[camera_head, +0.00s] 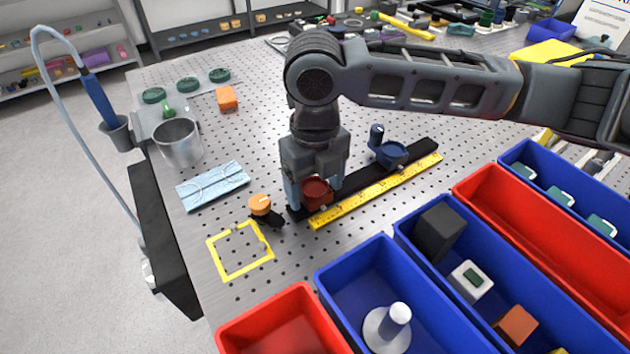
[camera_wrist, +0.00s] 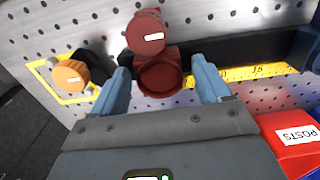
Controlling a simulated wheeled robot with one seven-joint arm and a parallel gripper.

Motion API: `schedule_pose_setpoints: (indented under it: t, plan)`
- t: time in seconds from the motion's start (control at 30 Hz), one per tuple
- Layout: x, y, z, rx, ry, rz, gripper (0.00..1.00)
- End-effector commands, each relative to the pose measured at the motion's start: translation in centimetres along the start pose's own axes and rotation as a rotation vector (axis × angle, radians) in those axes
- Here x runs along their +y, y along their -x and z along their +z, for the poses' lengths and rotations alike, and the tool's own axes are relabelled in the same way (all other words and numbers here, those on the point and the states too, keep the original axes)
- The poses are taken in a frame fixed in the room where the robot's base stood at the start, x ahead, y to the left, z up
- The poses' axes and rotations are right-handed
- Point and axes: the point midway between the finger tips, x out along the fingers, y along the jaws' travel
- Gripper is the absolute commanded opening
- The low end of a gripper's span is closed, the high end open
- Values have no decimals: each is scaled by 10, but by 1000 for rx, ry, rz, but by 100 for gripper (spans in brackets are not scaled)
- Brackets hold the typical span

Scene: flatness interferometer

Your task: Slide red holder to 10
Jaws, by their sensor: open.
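The red holder (camera_head: 317,192) sits on a black rail (camera_head: 412,150) near the rail's left end. In the wrist view the red holder (camera_wrist: 160,75) shows a round cup and a round red top part. A yellow ruler (camera_head: 380,190) with a scale runs along the front of the rail; the mark 18 is legible in the wrist view. A blue holder (camera_head: 390,152) sits farther right on the rail. My gripper (camera_head: 316,195) points down at the red holder. Its open fingers (camera_wrist: 162,90) stand one on each side of the holder; I cannot tell whether they touch it.
An orange-knobbed part (camera_head: 260,205) and a yellow square outline (camera_head: 240,252) lie left of the rail. A blue cloth (camera_head: 212,186) and a metal cup (camera_head: 178,142) are farther left. Blue bin (camera_head: 345,285) and red bin (camera_head: 240,335) stand in front. Rail between the holders looks clear.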

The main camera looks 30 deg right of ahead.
Motion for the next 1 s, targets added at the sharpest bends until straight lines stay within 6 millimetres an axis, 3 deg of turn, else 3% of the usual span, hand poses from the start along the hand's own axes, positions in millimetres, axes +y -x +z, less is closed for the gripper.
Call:
schedule_pose_setpoints:
  t: [0.27,1.0]
  plan:
    - [0,-1,0,-1,0,0,75]
    - [0,-1,0,0,0,0,4]
